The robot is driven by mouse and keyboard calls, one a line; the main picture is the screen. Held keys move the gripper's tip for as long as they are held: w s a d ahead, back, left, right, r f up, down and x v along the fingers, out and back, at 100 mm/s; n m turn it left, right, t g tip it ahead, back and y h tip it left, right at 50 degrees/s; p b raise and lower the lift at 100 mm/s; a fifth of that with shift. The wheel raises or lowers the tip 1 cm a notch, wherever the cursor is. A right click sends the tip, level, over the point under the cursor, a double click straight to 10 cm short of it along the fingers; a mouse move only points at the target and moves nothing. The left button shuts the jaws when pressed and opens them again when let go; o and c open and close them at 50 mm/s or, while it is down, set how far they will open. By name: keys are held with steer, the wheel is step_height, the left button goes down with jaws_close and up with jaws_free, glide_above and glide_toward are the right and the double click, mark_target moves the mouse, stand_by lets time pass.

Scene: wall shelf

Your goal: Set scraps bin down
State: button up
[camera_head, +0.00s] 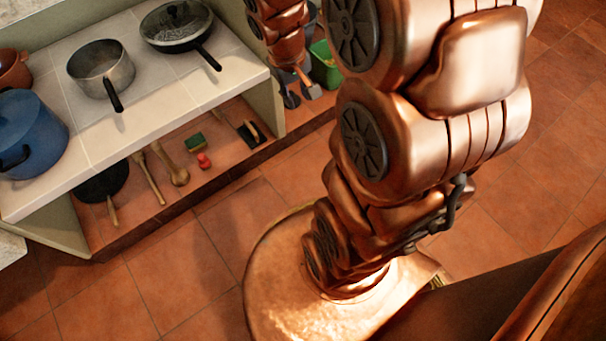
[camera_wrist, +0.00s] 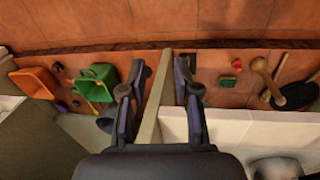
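A green bin (camera_wrist: 97,82) sits on the lower shelf in the wrist view, left of my gripper (camera_wrist: 159,98) and apart from its fingers. It also shows in the head view (camera_head: 325,66), partly hidden behind my arm. An orange bin (camera_wrist: 35,82) lies farther left in the wrist view. I cannot tell which of the two is the scraps bin. My gripper, also in the head view (camera_head: 301,92), is open and empty. Its two dark fingers are apart, with the shelf's upright divider (camera_wrist: 155,103) seen between them.
Right of the divider, a sponge (camera_head: 195,141), a red item (camera_head: 204,161), wooden utensils (camera_head: 170,165) and a dark pan (camera_head: 103,184) lie on the lower shelf. A blue pot (camera_head: 30,138), a saucepan (camera_head: 100,68) and a lidded pan (camera_head: 176,27) stand on the upper surface. The tiled floor in front is clear.

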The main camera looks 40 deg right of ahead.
steer(key=s+a+r+g+y, duration=0.1)
steer(key=s+a+r+g, duration=0.1)
steer(key=s+a, duration=0.4)
steer(key=s+a+r+n+g+y, duration=0.1)
steer(key=s+a+r, duration=0.1)
steer(key=s+a, duration=0.5)
steer(key=s, duration=0.6)
steer(key=shift+g, duration=0.4)
steer(key=shift+w, duration=0.1)
step_height(320, 180, up, 40)
steer(key=w+t+p, duration=0.1)
steer(key=p, duration=3.7)
steer(key=shift+f+t, duration=0.2)
steer(key=shift+t, duration=0.2)
steer(key=shift+d, duration=0.1)
